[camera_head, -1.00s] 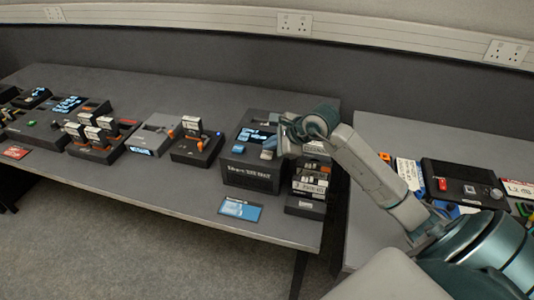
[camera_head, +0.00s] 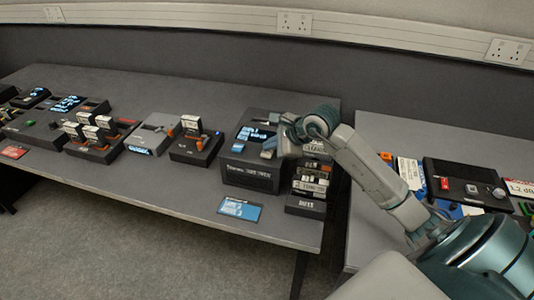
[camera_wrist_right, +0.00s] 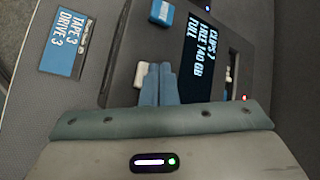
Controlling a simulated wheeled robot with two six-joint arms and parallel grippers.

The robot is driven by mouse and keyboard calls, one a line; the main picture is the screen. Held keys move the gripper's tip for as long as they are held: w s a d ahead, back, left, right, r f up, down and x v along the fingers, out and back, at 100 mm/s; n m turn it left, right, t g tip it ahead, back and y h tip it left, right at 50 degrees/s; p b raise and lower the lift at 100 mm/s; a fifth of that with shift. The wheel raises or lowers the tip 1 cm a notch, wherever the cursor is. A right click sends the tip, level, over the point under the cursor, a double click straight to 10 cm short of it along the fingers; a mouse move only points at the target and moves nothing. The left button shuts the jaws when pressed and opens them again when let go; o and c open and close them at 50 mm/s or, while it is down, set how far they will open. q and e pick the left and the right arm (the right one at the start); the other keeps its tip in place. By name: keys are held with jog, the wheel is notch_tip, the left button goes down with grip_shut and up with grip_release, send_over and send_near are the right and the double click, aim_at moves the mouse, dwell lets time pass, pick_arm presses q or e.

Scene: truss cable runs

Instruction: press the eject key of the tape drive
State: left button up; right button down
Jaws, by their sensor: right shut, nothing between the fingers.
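The tape drive (camera_head: 250,175) is a dark box at the right end of the left table. Its top carries a lit display, which reads "FREE 140 GB FULL" in the right wrist view (camera_wrist_right: 200,52), and a blue key (camera_wrist_right: 162,12). The blue key also shows in the head view (camera_head: 239,148). My right gripper (camera_head: 268,153) is shut and empty over the drive's top. In the right wrist view its fingertips (camera_wrist_right: 157,67) are beside a white piece (camera_wrist_right: 142,72), partly hidden by them. I cannot tell whether they touch anything. My left gripper is not in view.
A rack of cartridges (camera_head: 309,185) stands just right of the drive, under my right arm. A blue label card (camera_head: 240,208) lies in front. Other dark units with cartridges (camera_head: 196,145) stand to the left. A second table holds a black panel (camera_head: 465,185).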

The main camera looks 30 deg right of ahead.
aim_at(270, 154)
jog(key=shift+f+b, duration=0.55)
jog(key=shift+b, duration=0.15)
dwell(0.6)
jog(key=shift+r, duration=0.1)
jog(key=shift+r+p, duration=0.3)
jog(key=shift+r, duration=0.6)
jog(key=shift+r+p, duration=1)
jog(key=shift+r, duration=1.5)
jog(key=shift+a, duration=0.1)
